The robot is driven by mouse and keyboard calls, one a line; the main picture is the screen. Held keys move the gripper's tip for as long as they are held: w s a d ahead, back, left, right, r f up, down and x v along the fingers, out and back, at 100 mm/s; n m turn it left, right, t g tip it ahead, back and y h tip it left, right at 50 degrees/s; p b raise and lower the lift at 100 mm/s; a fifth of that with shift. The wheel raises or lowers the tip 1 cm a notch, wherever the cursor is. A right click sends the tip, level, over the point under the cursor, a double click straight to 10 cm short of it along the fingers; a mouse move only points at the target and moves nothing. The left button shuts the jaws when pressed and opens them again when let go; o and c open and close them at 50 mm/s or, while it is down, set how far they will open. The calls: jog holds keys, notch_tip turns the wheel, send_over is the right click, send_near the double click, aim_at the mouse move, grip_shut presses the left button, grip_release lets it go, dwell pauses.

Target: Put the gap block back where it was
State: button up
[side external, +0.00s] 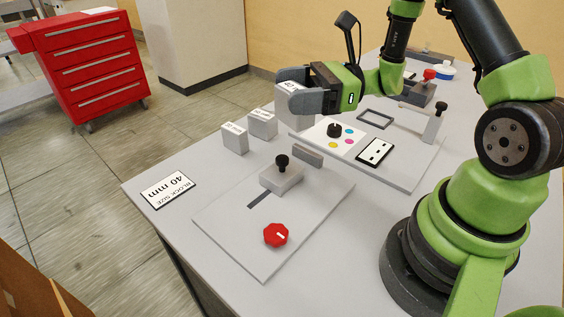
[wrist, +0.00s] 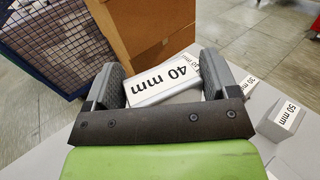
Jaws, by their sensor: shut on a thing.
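The gap block (side external: 296,119) is light grey with a white top label. In the wrist view the label on this block (wrist: 168,82) reads 40 mm. My gripper (side external: 289,88) is shut on it, with one dark finger on each side; the fingers (wrist: 161,80) also flank it in the wrist view. The block is at the table's far edge; I cannot tell whether its base touches the table. Two other blocks, one marked 50 mm (wrist: 285,116) and a partly hidden one (wrist: 248,86), stand beside it. A card (side external: 168,190) reading block size 40 mm lies on the table.
A panel with a red knob (side external: 276,234) and a black-knobbed slider block (side external: 281,178) lies in front. A red drawer cabinet (side external: 95,65) stands beyond the table.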

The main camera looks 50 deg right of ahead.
jog(key=w+d+f+n+g+y, duration=0.2)
jog(key=d+f+g, duration=0.1)
jog(key=d+f, duration=0.2)
jog(key=shift+w+d+f+n+g, duration=0.15)
jog(key=shift+d+f+n+g, duration=0.15)
jog(key=shift+n+g, duration=0.1)
